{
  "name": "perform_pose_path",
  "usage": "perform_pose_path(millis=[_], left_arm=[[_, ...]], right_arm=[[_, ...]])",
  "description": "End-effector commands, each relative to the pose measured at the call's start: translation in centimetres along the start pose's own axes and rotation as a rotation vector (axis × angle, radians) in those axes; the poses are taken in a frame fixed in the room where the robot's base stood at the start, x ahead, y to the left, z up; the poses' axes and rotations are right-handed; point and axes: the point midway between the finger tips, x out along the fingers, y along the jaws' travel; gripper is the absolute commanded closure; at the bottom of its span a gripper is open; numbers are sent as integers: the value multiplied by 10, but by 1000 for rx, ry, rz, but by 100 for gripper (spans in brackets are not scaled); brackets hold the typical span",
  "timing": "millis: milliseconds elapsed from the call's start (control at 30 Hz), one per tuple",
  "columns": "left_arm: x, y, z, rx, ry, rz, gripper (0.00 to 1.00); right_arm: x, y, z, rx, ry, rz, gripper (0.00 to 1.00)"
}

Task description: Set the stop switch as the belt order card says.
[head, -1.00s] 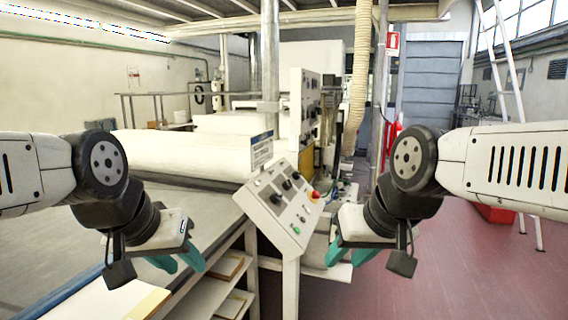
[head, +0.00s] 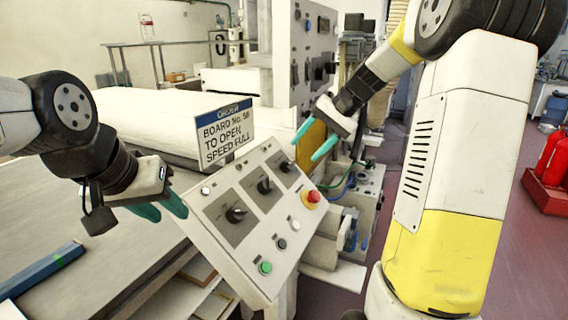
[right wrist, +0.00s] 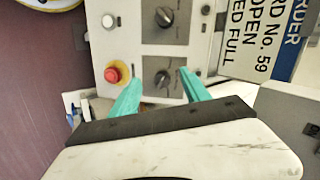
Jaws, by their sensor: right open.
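The sloped control panel (head: 222,238) stands in the middle of the head view. It carries a near knob (head: 235,213), a middle knob (head: 264,186) and a far knob (head: 284,167), all black, and a red mushroom button (head: 313,197) on yellow. The order card (head: 225,132) reads "BOARD No. 59 / TO OPEN / SPEED FULL". My right gripper (head: 306,150) is open and empty above the panel's far end. In the right wrist view the far knob (right wrist: 163,78) appears between its fingertips; contact cannot be told. My left gripper (head: 172,214) is open and empty, left of the panel.
A green button (head: 265,267) and small grey and white buttons sit along the panel's lower edge. An upright cabinet (head: 318,60) with more knobs rises behind it. The grey belt table (head: 60,205) lies left, with a blue bar (head: 40,270). Red extinguishers (head: 553,160) stand far right.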

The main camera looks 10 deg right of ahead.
Motion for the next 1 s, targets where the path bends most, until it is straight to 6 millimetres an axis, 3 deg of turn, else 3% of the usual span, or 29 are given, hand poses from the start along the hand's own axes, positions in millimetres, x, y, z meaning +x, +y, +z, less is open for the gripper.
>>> perform_pose_path(millis=[100, 233, 700, 1000], left_arm=[[0, 0, 0, 0, 0, 0, 64], [0, 0, 0, 0, 0, 0, 64], [0, 0, 0, 0, 0, 0, 64], [0, 0, 0, 0, 0, 0, 64]], right_arm=[[9, 8, -23, 33, -19, -42, 45], [15, 10, -32, 46, -26, -64, 45], [80, 7, -31, 47, -29, -65, 45], [91, 5, -31, 47, -26, -65, 45]])
